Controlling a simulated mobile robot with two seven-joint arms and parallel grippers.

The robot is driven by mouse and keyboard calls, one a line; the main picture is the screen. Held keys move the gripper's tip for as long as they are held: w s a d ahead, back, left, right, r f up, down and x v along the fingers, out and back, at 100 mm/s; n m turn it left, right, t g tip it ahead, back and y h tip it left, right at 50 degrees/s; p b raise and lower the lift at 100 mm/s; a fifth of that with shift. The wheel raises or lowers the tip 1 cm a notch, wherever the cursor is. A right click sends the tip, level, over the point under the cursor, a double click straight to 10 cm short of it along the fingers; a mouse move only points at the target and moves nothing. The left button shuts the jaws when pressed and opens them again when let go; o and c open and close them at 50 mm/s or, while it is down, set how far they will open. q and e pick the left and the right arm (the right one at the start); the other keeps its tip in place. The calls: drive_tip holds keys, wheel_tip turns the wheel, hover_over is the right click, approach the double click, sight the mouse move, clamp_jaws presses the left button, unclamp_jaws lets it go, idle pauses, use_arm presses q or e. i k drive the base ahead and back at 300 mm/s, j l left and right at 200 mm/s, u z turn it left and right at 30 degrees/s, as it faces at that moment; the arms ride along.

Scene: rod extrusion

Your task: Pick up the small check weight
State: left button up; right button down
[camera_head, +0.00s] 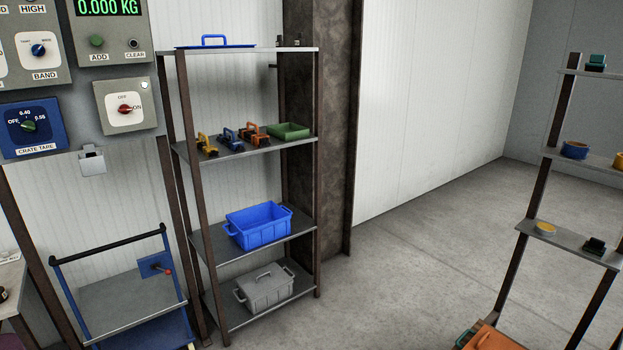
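I cannot make out for sure which thing is the small check weight. Two very small dark items (288,42) stand at the right end of the top board of the middle shelf rack, too small to identify. Small dark green items also sit on the right rack, one on the top board (596,61) and one on a lower board (595,246). A weight display (108,8) on the wall panel reads 0.000 KG. Neither of my grippers is in view.
The middle rack (250,150) holds a blue lid, several coloured tools, a green tray (289,131), a blue crate (258,225) and a grey lidded crate (265,288). A blue cart (130,290) stands left. An orange item (490,337) is at bottom right. The floor between racks is clear.

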sight(279, 44)
drive_tip(key=i+u, duration=0.1)
drive_tip(key=i, duration=0.45)
drive_tip(key=i+l+u, duration=0.1)
drive_tip(key=i, duration=0.45)
drive_tip(key=i+l+u, duration=0.15)
drive_tip(key=i, duration=0.35)
drive_tip(key=l, duration=0.1)
